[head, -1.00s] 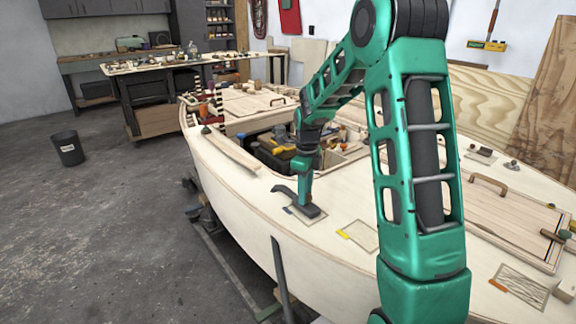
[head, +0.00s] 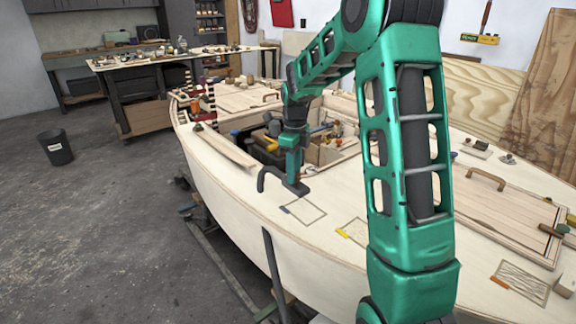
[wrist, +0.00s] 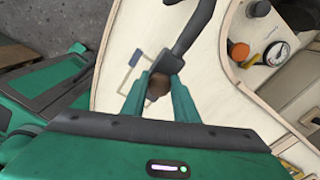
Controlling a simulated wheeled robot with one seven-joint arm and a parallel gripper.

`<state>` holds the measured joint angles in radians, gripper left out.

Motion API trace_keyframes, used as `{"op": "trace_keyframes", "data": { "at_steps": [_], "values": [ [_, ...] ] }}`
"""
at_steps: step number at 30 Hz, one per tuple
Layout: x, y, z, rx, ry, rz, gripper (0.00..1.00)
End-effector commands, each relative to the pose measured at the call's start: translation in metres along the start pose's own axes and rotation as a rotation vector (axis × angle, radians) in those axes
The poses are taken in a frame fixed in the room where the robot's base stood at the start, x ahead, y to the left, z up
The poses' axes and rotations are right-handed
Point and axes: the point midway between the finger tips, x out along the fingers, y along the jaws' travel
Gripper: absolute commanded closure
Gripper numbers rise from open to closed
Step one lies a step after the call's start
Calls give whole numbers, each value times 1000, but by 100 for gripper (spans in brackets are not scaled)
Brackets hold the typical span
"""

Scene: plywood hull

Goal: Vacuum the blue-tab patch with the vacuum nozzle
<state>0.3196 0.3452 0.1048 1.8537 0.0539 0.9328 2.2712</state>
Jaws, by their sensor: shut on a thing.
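The blue-tab patch (head: 305,213) is a thin dark rectangle outline on the pale hull deck, with a small blue tab at its left corner. Its inside looks pale and bare. The patch also shows in the wrist view (wrist: 127,77), partly hidden by my gripper. My gripper (head: 293,158) is shut on the vacuum nozzle (head: 291,186), a dark head with a curved hose end. The nozzle is just behind the patch in the head view and appears raised off the deck. In the wrist view, the nozzle (wrist: 190,38) extends beyond my fingers (wrist: 158,98).
A yellow-tab patch (head: 355,232) and an orange-tab patch (head: 521,284) with streaky marks lie to the right. An open cockpit (head: 262,150) holding tools is behind the nozzle. A handled hatch (head: 495,208) is at right. The foredeck around the blue-tab patch is clear.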

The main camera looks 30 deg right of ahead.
Motion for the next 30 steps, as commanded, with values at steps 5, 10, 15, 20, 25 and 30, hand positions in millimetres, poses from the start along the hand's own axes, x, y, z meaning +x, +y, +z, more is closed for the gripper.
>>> {"op": "trace_keyframes", "data": {
  "at_steps": [5, 10, 15, 20, 25, 30],
  "values": [
    [-17, -1, 0, 1, -1, -2, 100],
    [-29, -1, 0, 1, -1, -1, 100],
    [-33, -2, -2, 3, 0, 1, 100],
    [-33, -2, -2, 3, 0, 0, 100],
    [-33, -1, -2, 3, 0, 0, 100],
    [-33, -1, -2, 3, 0, 0, 100]
  ]
}}
